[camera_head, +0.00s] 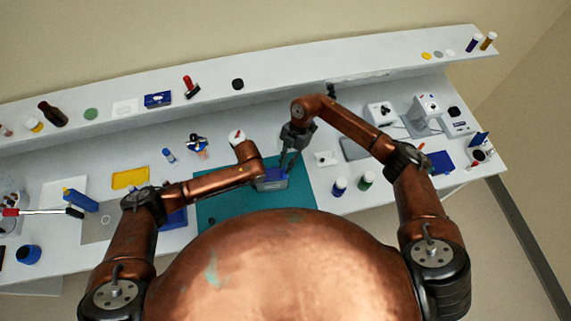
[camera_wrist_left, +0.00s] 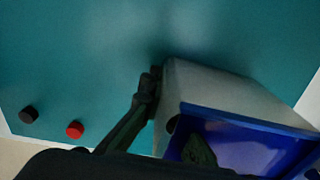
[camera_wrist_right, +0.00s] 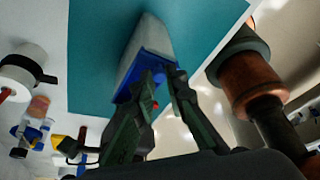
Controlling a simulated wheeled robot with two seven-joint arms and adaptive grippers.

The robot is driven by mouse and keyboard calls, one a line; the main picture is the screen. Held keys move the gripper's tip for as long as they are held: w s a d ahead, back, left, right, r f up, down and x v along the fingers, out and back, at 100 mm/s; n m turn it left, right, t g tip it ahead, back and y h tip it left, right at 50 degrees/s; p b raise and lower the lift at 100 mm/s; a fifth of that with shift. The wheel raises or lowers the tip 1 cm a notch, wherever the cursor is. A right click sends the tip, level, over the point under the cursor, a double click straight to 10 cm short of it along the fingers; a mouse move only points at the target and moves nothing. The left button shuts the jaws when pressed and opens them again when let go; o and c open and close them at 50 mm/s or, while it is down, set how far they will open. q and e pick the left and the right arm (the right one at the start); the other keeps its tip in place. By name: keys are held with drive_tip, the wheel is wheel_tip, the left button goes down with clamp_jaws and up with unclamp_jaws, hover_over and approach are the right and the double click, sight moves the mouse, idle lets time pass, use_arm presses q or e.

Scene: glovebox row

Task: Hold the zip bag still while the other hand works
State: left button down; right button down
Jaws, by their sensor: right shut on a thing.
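The zip bag (camera_head: 272,184) is a grey block-like bag with a blue open top. It stands on the teal mat (camera_head: 232,205). In the left wrist view its blue rim (camera_wrist_left: 245,124) and grey side (camera_wrist_left: 205,85) show close up. My left gripper (camera_wrist_left: 170,112) has one finger outside the bag's wall and the other inside the opening, with the jaws apart. My right gripper (camera_wrist_right: 162,75) comes down from above and is shut on the bag's blue edge (camera_wrist_right: 148,65). It also shows in the head view (camera_head: 287,166). A small red spot shows between its fingers.
A red cap (camera_wrist_left: 75,130) and a black cap (camera_wrist_left: 28,114) lie on the mat. A white round container (camera_head: 237,138) stands behind the bag.

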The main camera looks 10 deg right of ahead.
drive_tip(key=shift+a, duration=2)
drive_tip(key=c, duration=2.2)
unclamp_jaws()
drive_tip(key=shift+d, duration=0.15)
drive_tip(key=o, duration=0.3)
drive_tip(key=shift+r, duration=0.1)
drive_tip(key=v, duration=1.2)
